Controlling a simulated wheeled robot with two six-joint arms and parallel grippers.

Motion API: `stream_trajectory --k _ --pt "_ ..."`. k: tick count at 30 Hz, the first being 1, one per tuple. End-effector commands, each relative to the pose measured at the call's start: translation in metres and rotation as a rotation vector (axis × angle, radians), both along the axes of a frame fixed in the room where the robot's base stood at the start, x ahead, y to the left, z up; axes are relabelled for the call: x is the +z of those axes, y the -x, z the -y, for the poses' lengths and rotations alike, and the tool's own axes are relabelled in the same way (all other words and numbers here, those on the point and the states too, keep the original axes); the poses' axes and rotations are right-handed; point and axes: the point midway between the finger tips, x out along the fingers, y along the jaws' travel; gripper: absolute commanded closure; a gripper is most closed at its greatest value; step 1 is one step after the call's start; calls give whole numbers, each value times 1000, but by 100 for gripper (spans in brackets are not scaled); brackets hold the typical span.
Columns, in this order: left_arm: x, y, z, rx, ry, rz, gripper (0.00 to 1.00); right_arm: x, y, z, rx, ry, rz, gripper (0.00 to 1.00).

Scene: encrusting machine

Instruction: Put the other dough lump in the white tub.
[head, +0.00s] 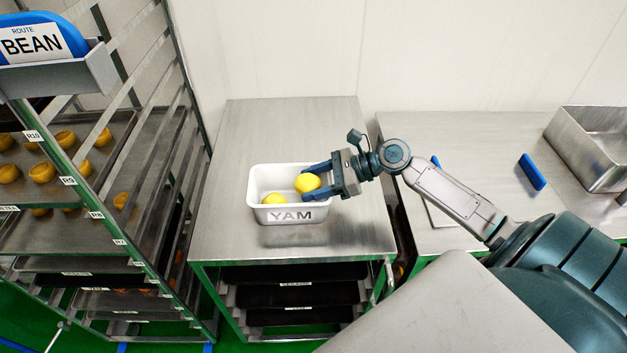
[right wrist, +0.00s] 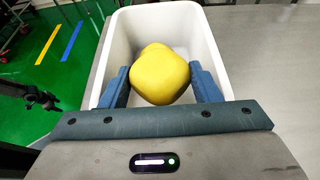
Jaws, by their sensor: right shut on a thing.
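The white tub (head: 259,213), labelled YAM, stands on the steel table. One yellow dough lump (head: 273,199) lies inside it at the front left. My right gripper (head: 311,183) is shut on another yellow dough lump (head: 307,183) and holds it over the right part of the tub. In the right wrist view the held lump (right wrist: 160,76) sits between the blue fingers, with the white tub (right wrist: 205,45) around and beneath it. The held lump hides much of the tub's inside there. My left gripper is not in view.
The steel table (head: 225,235) is bare around the tub. A rack (head: 160,170) with trays of baked pieces stands at the left. On the right table are a blue block (head: 531,172) and a metal bin (head: 585,150).

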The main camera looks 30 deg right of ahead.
Motion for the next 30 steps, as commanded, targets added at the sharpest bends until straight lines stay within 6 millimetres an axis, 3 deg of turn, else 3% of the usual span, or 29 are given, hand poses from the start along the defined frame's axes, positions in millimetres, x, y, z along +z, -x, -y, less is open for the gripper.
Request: stream_trajectory --k 11,12,13,23,30 --pt "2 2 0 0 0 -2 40 -12 1 1 -1 1 -6 68" --pt "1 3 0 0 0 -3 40 -13 1 1 -1 3 -7 40" --pt "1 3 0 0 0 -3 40 -13 1 1 -1 3 -7 34" --pt "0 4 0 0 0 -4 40 -15 2 2 -2 7 -10 34" --pt "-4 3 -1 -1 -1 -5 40 0 6 9 0 9 -9 34"
